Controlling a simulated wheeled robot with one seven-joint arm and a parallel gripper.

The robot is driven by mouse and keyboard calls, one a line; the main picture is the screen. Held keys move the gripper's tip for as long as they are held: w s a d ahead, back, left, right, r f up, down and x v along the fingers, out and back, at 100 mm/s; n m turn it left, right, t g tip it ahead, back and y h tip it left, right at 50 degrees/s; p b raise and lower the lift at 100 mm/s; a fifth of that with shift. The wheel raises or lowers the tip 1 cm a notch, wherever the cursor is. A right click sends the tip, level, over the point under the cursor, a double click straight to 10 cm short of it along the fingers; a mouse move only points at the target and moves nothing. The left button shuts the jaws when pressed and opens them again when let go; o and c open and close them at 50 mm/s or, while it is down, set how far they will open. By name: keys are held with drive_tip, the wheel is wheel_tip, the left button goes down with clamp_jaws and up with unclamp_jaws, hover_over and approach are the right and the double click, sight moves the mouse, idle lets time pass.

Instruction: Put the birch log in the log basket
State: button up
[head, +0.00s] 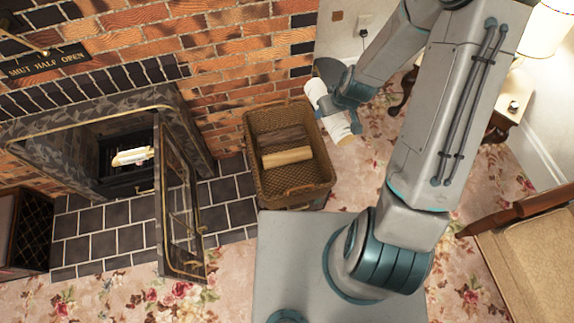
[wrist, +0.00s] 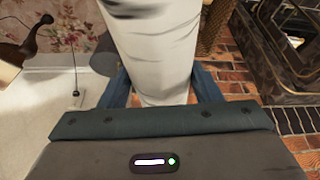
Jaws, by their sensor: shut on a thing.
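The birch log (head: 337,126) is pale white with dark streaks. My gripper (head: 333,104) is shut on it and holds it in the air, just right of the log basket's upper right rim in the head view. In the wrist view the log (wrist: 155,45) stands out between the two blue fingers of my gripper (wrist: 160,88). The brown wicker log basket (head: 308,190) holds a dark log (head: 280,138) and a light tan log (head: 287,157). A strip of basket wicker (wrist: 214,28) shows beside the log in the wrist view.
Left of the basket, a stove (head: 98,110) stands open, with a log (head: 132,156) inside. Its glass door (head: 181,205) swings out toward the basket. A brick wall (head: 245,70) rises behind. A side table (head: 508,108) and an armchair (head: 530,240) are at right.

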drive_tip(key=s+a+f+n+g+y+b, duration=0.1)
drive_tip(key=a+f+n+b, duration=0.3)
drive_tip(key=f+b, duration=0.5)
drive_tip(key=s+a+f+n+g+y+b, duration=0.1)
drive_tip(key=a+f+n+b, duration=0.1)
drive_tip(key=f+n+b, duration=0.65)
drive_tip(key=n+g+b, duration=0.3)
drive_tip(key=n+b, duration=0.1)
drive_tip(key=b, duration=0.7)
hover_over(294, 181)
wheel_tip(294, 181, down, 15)
wheel_tip(294, 181, down, 10)
drive_tip(key=b, duration=0.3)
drive_tip(key=shift+s+r, duration=0.1)
drive_tip(key=shift+r, duration=0.15)
drive_tip(key=shift+f+b, duration=0.65)
drive_tip(key=o, duration=1.3)
drive_tip(key=shift+c, duration=0.2)
drive_tip(key=shift+r, duration=0.1)
